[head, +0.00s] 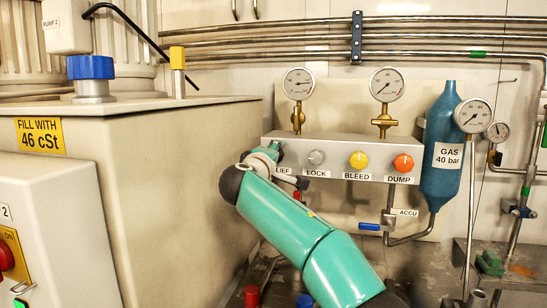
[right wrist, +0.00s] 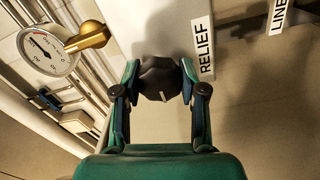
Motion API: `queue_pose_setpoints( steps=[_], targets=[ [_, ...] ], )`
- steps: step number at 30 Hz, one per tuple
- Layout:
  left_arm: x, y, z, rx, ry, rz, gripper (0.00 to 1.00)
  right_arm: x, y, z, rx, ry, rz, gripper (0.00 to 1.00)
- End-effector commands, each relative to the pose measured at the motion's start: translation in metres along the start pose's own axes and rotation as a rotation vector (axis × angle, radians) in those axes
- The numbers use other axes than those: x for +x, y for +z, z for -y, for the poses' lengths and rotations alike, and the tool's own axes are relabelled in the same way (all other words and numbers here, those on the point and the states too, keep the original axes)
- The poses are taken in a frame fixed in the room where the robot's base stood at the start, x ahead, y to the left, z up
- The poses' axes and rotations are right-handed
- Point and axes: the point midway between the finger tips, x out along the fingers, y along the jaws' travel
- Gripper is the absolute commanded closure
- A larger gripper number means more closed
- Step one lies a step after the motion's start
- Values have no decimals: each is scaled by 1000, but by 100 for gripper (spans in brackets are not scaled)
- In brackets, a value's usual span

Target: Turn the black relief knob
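The black relief knob (right wrist: 160,78) shows in the right wrist view, beside the RELIEF label (right wrist: 204,48). My right gripper (right wrist: 160,72) has one finger on each side of the knob, and both fingertips appear to touch it. In the head view my teal right arm comes up from the lower right to the left end of the valve panel (head: 335,150). There my right gripper (head: 276,152) is mostly hidden by its own wrist, which also covers the knob and part of its label. My left gripper is not in view.
On the panel, a grey LOCK knob (head: 316,158), a yellow BLEED knob (head: 358,160) and an orange DUMP knob (head: 403,163) stand to the right. Gauges (head: 298,84) rise above it. A blue gas bottle (head: 441,135) is at right; a beige tank (head: 190,190) is close at left.

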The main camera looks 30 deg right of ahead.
Motion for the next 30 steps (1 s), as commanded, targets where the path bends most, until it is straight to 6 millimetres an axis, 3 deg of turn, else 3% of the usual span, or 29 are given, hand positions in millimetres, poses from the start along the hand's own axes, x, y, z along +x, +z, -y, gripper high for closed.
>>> queue_pose_setpoints(
  steps=[1, 5, 17, 23, 30],
  targets=[
    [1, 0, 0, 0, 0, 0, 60, 1, 1, 8, -5, -14, 9, 52],
    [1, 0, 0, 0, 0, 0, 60, 1, 1, 7, -4, -12, 7, 33],
    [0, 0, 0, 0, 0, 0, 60, -4, 0, 3, -2, -6, 3, 33],
    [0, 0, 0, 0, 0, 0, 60, -23, -1, 2, -1, -7, 1, 33],
    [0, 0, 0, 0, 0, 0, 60, -68, -1, 3, -3, -7, -2, 33]
  ],
)
